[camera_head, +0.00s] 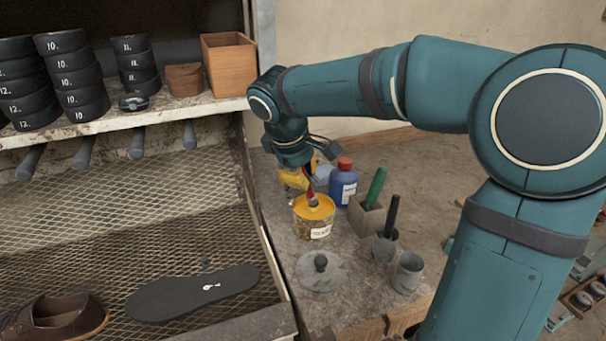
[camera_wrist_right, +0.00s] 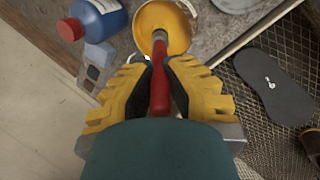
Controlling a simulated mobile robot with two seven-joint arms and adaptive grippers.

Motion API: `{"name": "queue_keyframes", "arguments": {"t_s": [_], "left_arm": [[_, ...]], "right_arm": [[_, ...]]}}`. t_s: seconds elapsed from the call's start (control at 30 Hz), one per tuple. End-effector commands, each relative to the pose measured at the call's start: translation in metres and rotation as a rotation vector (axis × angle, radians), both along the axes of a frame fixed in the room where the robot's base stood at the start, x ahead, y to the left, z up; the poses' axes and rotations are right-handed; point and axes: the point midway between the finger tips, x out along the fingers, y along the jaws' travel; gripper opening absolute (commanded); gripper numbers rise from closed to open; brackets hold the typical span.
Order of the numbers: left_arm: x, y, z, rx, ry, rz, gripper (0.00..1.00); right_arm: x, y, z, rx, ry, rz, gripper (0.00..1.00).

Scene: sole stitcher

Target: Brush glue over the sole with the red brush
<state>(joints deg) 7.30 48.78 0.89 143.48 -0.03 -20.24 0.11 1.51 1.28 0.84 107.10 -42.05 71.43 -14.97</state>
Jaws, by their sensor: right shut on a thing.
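The red brush (camera_wrist_right: 160,88) is held between the yellow fingers of my right gripper (camera_wrist_right: 158,85). In the head view the brush (camera_head: 312,198) points down with its lower end in the mouth of the yellow glue tin (camera_head: 316,228). The tin also shows in the right wrist view (camera_wrist_right: 180,20); the bristles are hard to make out. My right gripper (camera_head: 307,180) is above the tin in the head view. The black sole (camera_head: 192,294) lies flat on the mesh rack to the left, with a small white mark on it; it also shows in the right wrist view (camera_wrist_right: 272,84). My left gripper is not in view.
A blue bottle with a red cap (camera_head: 343,186), a green-handled tool in a grey block (camera_head: 368,212) and grey cups (camera_head: 408,272) stand right of the tin. A round grey lid (camera_head: 321,274) lies in front. A brown shoe (camera_head: 55,318) is beside the sole. A shelf (camera_head: 165,114) overhangs the rack.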

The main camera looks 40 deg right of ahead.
Motion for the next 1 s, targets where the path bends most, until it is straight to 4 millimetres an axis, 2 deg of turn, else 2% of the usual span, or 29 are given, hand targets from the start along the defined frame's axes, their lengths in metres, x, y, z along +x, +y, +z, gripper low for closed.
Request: {"name": "queue_keyframes", "arguments": {"t_s": [0.03, 0.47, 0.7, 1.0], "left_arm": [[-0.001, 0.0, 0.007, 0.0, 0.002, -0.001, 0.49], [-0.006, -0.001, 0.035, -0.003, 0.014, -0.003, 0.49], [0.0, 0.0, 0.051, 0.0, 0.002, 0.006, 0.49], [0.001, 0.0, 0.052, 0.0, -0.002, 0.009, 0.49]], "right_arm": [[0.0, 0.0, 0.008, 0.0, -0.001, 0.0, 0.0], [0.0, 0.0, 0.039, 0.0, -0.002, 0.001, 0.0], [0.0, 0.0, 0.056, 0.0, -0.002, 0.001, 0.0], [0.0, 0.0, 0.058, 0.0, -0.001, 0.0, 0.0]]}}
